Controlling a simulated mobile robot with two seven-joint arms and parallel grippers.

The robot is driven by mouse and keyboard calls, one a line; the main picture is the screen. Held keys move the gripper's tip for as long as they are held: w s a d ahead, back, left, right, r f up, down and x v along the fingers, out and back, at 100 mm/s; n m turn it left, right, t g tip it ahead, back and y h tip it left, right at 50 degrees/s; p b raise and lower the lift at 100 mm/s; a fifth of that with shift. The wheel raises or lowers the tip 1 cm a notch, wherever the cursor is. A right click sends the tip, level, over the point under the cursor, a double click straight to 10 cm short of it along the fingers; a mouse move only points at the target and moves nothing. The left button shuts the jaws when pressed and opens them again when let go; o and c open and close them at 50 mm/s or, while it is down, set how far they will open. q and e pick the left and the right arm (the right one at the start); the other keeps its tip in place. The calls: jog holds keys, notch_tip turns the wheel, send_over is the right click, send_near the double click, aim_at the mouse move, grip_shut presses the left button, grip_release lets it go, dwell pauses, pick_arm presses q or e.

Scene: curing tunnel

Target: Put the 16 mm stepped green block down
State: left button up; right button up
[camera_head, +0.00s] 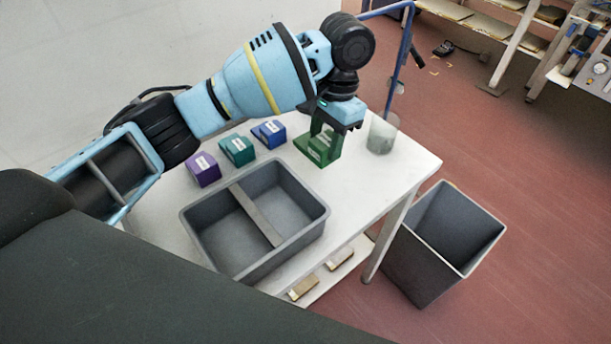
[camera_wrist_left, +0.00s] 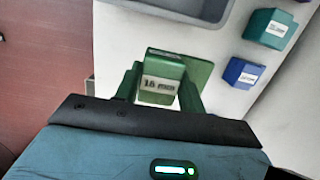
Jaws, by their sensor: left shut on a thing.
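The stepped green block (camera_head: 316,150) is at the back right of the white table (camera_head: 365,187). In the left wrist view the block (camera_wrist_left: 165,72) shows a label reading 16 mm. My left gripper (camera_head: 329,130) points down and is shut on the block, with one green finger (camera_wrist_left: 130,82) on each side of it. The block is at or very close to the tabletop; I cannot tell whether it touches. My right gripper is not in view.
A purple block (camera_head: 204,169), a teal block (camera_head: 238,150) and a blue block (camera_head: 269,134) stand in a row left of the gripper. A grey divided tray (camera_head: 312,222) is in front. A translucent cup (camera_head: 382,135) stands close right. A grey bin (camera_head: 424,287) is on the floor.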

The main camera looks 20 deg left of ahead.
pick_arm(q)
notch_tip(320, 180, down, 8)
jog(key=shift+f+b, duration=0.15)
jog(key=shift+b, duration=0.35)
jog(key=shift+s+a+r, duration=0.15)
jog(key=shift+r, duration=0.1)
jog(key=shift+s+a+p, duration=0.2)
jog(key=shift+s+p, duration=0.1)
jog(key=shift+s, duration=0.05)
jog(key=shift+s+a+f+p, duration=0.1)
jog(key=shift+s+a+p, duration=0.2)
jog(key=shift+s, duration=0.35)
jog(key=shift+s+a+f+p, duration=0.1)
jog(key=shift+s+a, duration=0.3)
jog(key=shift+s, duration=0.2)
jog(key=shift+f, duration=0.45)
